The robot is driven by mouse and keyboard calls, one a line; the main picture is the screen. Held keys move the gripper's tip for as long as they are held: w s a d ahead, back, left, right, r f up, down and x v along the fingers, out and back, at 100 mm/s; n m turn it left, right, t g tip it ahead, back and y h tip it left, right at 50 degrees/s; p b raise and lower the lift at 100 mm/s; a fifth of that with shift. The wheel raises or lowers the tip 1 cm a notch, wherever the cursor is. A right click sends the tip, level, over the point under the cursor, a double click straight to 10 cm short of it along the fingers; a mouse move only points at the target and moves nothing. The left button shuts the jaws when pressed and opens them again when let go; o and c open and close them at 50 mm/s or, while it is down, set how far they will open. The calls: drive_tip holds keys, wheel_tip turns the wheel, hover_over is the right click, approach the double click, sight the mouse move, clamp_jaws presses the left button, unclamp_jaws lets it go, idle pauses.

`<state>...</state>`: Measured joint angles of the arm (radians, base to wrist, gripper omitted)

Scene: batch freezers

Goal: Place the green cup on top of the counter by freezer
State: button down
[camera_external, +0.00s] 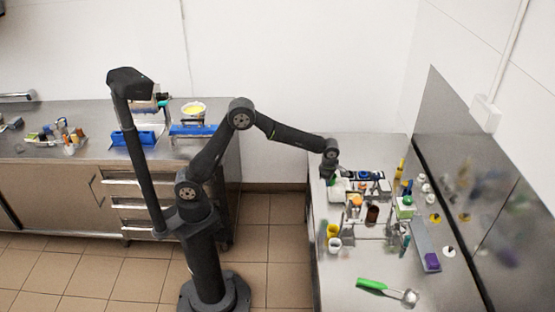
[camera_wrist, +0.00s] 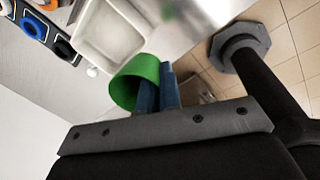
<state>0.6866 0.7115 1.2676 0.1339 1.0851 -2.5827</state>
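The green cup (camera_wrist: 136,80) is at my gripper (camera_wrist: 158,88) in the wrist view. Its wall sits between the two blue-grey fingers, which are close together on it, one inside the cup and one outside. In the external view my gripper (camera_external: 330,171) is at the far left part of the right-hand steel counter (camera_external: 345,275), with a bit of green just below it. The cup is mostly hidden there. A blurred green patch shows on the steel surface in the wrist view. I cannot tell which unit is the freezer.
A white tray (camera_wrist: 110,35) is beside the cup. Bottles, yellow cups (camera_external: 333,230) and a rack crowd the right counter's middle. A green-handled scoop (camera_external: 385,289) lies near its front. Another steel counter (camera_external: 90,115) on the left holds blue trays, a yellow-filled bowl (camera_external: 194,109) and small items.

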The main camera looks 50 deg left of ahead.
drive_tip(key=w+a+r+n, duration=0.2)
drive_tip(key=w+a+n, duration=0.2)
drive_tip(key=w+a, duration=1.25)
drive_tip(key=w+a+r+n+y, duration=0.1)
drive_tip(key=w+a+r+n, duration=0.15)
drive_tip(key=a, duration=1.65)
drive_tip(key=w+a+r+n, duration=0.1)
drive_tip(key=w+a+n, duration=0.15)
drive_tip(key=a, duration=1.55)
drive_tip(key=n+g, duration=0.2)
drive_tip(key=n, duration=0.4)
hover_over(210, 111)
drive_tip(key=f, duration=0.4)
drive_tip(key=shift+w+d+f, duration=0.1)
drive_tip(key=shift+d+f, duration=0.15)
drive_tip(key=shift+d, duration=0.15)
drive_tip(key=shift+f, duration=2)
drive_tip(key=shift+f, duration=0.1)
